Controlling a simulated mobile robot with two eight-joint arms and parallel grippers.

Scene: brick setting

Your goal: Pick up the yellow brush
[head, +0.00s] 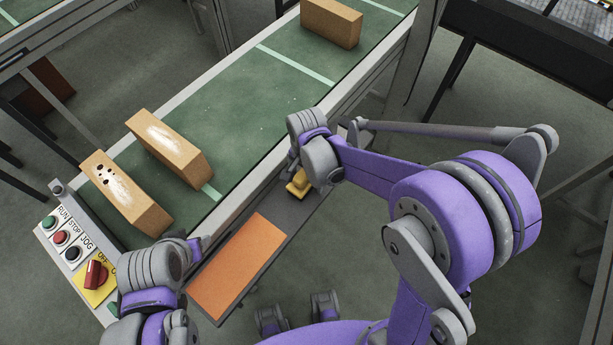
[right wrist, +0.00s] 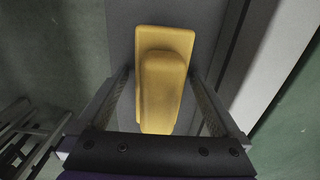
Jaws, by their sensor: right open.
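The yellow brush (head: 299,186) lies on a dark grey shelf (head: 284,208) beside the conveyor. In the right wrist view the brush (right wrist: 164,84) shows as a yellow block with a raised, narrower grip, lengthwise in the picture. My right gripper (head: 300,172) is above the brush and partly hides it in the head view. In the right wrist view its open fingers (right wrist: 160,100) stand on either side of the brush's near part, with gaps visible. My left gripper (head: 196,252) is at the lower left near the shelf's near end; its jaws are not clear.
An orange panel (head: 238,268) covers the nearer part of the shelf. The green conveyor (head: 245,105) runs alongside, bearing a plain brick (head: 331,23) and two marked bricks (head: 170,148) (head: 125,192). A control panel (head: 78,250) with buttons and a red switch stands at the left.

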